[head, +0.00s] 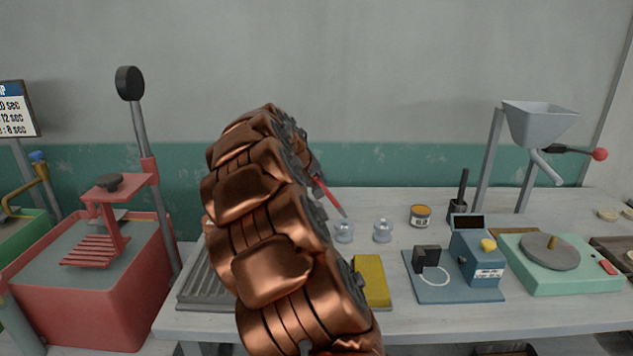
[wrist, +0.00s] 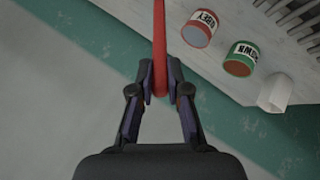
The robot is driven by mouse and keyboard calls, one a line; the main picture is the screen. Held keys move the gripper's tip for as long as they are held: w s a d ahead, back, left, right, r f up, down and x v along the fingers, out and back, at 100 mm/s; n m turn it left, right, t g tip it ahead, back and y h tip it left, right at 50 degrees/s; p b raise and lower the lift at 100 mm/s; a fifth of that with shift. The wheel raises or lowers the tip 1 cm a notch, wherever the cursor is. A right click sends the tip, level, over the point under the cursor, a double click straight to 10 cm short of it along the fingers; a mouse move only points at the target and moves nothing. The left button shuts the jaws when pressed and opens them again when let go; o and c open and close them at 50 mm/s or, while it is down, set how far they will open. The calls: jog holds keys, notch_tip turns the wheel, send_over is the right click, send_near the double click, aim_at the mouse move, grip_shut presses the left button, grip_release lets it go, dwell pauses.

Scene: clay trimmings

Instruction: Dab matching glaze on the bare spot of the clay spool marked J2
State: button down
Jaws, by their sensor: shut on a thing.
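My gripper (wrist: 160,85) is shut on a slim red stick-like tool (wrist: 159,40), seen in the wrist view. In the head view the tool (head: 329,195) slants down to the right from behind my arm, which hides the gripper. Its lower end is near a small clear jar (head: 344,232); I cannot tell if they touch. The wrist view shows a red pot labelled GREY (wrist: 198,30) and a green pot labelled BROWN (wrist: 240,59). I cannot make out a clay spool marked J2 in either view; my arm covers part of the table.
A second clear jar (head: 382,232), an orange tin (head: 420,216) and a yellow block (head: 371,281) are on the table. A blue device (head: 478,265), a green turntable unit (head: 561,270) and a hopper (head: 539,125) stand right. A red press (head: 110,265) stands left.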

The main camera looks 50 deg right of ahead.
jog(key=shift+r+p, duration=0.95)
jog(key=shift+r, duration=1.9)
